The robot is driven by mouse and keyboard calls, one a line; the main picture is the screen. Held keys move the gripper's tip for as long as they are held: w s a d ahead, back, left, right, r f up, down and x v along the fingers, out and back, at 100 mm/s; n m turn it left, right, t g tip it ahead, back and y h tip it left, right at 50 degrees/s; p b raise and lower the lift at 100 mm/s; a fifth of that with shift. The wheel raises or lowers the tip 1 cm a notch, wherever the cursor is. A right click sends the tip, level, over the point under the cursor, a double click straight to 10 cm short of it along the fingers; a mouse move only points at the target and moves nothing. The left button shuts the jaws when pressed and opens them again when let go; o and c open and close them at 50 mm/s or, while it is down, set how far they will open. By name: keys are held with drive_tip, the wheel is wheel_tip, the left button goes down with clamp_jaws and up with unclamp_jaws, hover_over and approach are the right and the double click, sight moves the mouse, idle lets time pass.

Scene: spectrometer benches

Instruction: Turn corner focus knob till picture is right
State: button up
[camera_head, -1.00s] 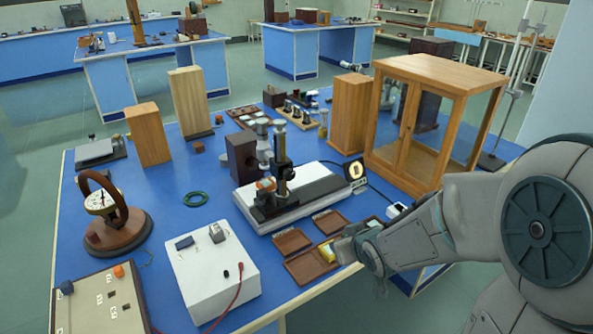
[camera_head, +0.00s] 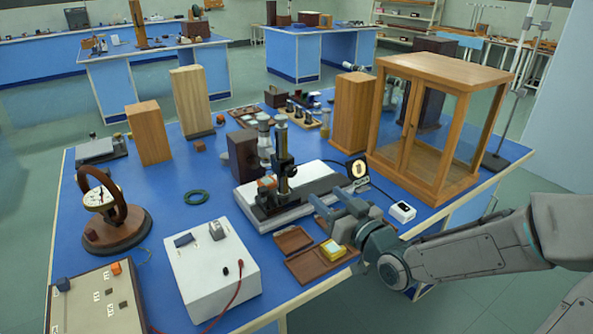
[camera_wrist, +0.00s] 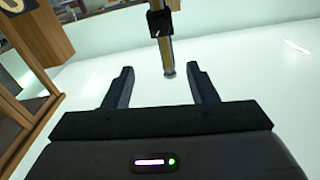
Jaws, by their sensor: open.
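A microscope-like instrument (camera_head: 283,165) with a dark upright column and a brass tube stands on a pale base near the middle of the blue bench. A small orange part (camera_head: 267,184) shows low on it; I cannot tell which part is the focus knob. A small black screen (camera_head: 359,169) behind it shows a round pale picture with a dark shape, too small to judge its sharpness. My gripper (camera_head: 338,208) is open in front of the instrument's right side, above the brown trays. In the wrist view, a brass tube (camera_wrist: 166,53) appears between and beyond the open fingertips (camera_wrist: 160,68), with no visible contact.
A glass-fronted wooden cabinet (camera_head: 440,125) stands right of the screen, near my arm. Brown trays (camera_head: 306,268), one with a yellow block (camera_head: 333,250), lie below my gripper. A white box (camera_head: 212,275) with a red cable stands left. Bare bench (camera_head: 165,210) shows further left.

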sight(292, 173)
drive_tip(key=p+x, duration=0.2)
drive_tip(key=x, duration=0.2)
drive_tip(key=f+p+x, duration=0.1)
drive_tip(key=p+x, duration=0.1)
drive_tip(key=x, duration=0.2)
drive_tip(key=p+x, duration=0.1)
drive_tip(key=x, duration=0.4)
drive_tip(key=shift+a+f+p, duration=0.3)
drive_tip(key=shift+p, duration=0.1)
drive_tip(key=c, duration=1)
